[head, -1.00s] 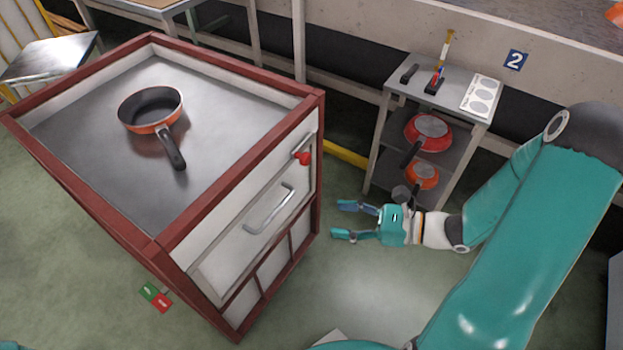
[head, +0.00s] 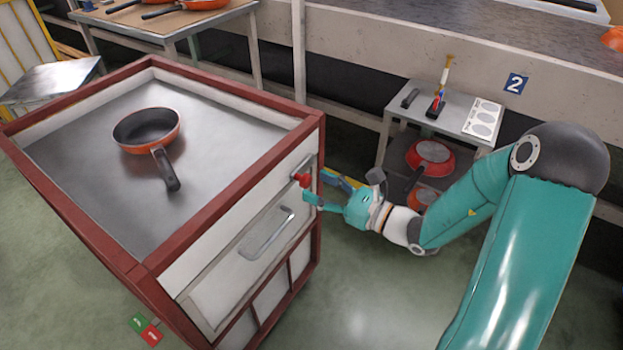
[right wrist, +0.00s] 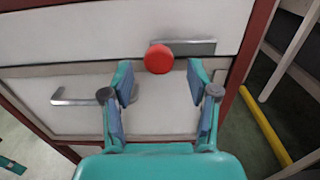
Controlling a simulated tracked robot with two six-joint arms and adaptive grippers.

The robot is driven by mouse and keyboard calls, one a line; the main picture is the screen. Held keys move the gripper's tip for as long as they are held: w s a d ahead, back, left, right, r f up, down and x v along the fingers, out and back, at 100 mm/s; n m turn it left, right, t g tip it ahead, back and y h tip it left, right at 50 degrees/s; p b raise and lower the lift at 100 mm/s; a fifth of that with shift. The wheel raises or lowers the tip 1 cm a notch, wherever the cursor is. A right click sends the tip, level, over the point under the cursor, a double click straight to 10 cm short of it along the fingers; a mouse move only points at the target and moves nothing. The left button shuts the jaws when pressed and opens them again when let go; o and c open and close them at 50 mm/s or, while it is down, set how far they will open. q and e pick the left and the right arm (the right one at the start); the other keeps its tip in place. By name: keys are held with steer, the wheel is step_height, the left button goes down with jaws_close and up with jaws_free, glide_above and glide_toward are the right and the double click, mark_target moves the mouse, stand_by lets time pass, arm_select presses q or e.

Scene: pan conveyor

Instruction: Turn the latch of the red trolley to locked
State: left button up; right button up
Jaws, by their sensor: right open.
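The red trolley (head: 135,275) has a red frame, white panels and a grey top, and fills the left of the head view. Its latch has a round red knob (head: 301,179) on the front panel, above and beyond the drawer handle. In the right wrist view, the knob (right wrist: 158,59) sits at the left end of a grey bar (right wrist: 193,47) lying about level. My right gripper (head: 317,186) is open in front of the latch. In the right wrist view, its fingertips (right wrist: 158,74) stand left and right of the knob, apart from it. My left gripper is out of view.
An orange pan (head: 147,130) rests on the trolley top. The silver drawer handle (head: 266,233) sticks out near the latch. A green and red marker (head: 145,330) shows low by the trolley. A grey shelf (head: 454,125) with pans stands behind my right arm.

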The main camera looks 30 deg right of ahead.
mark_target(309, 182)
steer(key=shift+x, duration=2.05)
steer(key=shift+c, duration=0.3)
jaws_close()
